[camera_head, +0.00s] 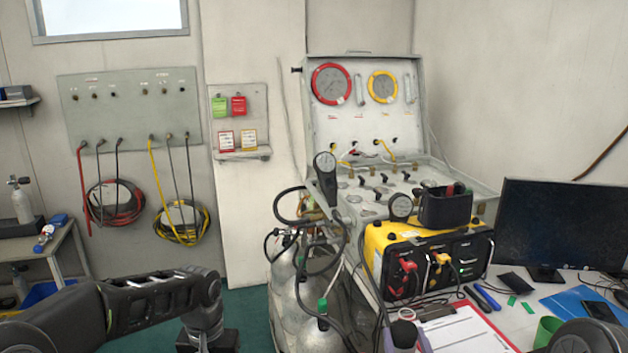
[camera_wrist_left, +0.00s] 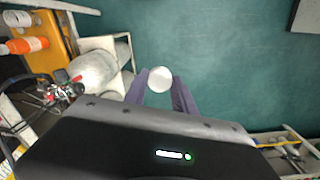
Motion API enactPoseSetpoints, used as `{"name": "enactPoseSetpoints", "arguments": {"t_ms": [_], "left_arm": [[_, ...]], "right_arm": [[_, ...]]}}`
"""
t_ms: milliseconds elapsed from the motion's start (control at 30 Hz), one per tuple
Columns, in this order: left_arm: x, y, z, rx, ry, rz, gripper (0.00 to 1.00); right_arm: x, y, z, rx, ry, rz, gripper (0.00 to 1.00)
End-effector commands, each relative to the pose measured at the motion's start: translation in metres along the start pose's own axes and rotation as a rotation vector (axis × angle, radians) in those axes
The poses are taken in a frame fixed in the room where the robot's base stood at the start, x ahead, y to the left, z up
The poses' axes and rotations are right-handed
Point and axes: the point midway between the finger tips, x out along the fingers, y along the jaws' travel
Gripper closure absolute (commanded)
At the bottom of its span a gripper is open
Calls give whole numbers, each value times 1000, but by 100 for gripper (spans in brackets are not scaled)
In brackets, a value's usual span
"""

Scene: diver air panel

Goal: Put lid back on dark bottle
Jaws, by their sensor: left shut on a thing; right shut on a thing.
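A small round white lid (camera_wrist_left: 159,79) sits between the fingertips of my left gripper (camera_wrist_left: 160,84) in the left wrist view. The gripper is shut on it, above the green floor. In the head view my left arm ends at the bottom edge, and its fingers and the lid are out of sight. A dark bottle (camera_head: 404,332) with a pale round top shows upright at the bottom edge of the head view, beside the clipboard. My right gripper (camera_head: 401,346) is at the bottle, shut on it; the frame edge cuts off most of this hold.
A clipboard (camera_head: 468,332), pens, a green cup (camera_head: 547,331) and a monitor (camera_head: 560,225) crowd the desk. A yellow-black unit (camera_head: 430,255) stands behind the bottle. Grey gas cylinders (camera_head: 300,300) with hoses stand left of the desk. Green floor is free between them and my left arm.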

Motion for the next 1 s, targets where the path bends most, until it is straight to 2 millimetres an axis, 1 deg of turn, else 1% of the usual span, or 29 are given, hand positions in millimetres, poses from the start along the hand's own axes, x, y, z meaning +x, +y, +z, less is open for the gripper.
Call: {"name": "enactPoseSetpoints", "arguments": {"t_ms": [33, 167, 200, 300, 400, 600, 1000], "left_arm": [[16, 0, 0, 0, 0, 0, 100], [40, 0, 0, 0, 0, 0, 100], [50, 0, 0, 0, 0, 0, 100], [67, 0, 0, 0, 0, 0, 100], [78, 0, 0, 0, 0, 0, 100], [86, 0, 0, 0, 0, 0, 100], [85, 0, 0, 0, 0, 0, 100]], "right_arm": [[0, 0, 15, 0, 4, 0, 100], [0, 0, 38, 0, 4, 0, 100], [0, 0, 49, 0, 4, 0, 100], [0, 0, 66, 0, 4, 0, 100], [0, 0, 77, 0, 4, 0, 100], [0, 0, 85, 0, 5, 0, 100], [0, 0, 84, 0, 4, 0, 100]]}}
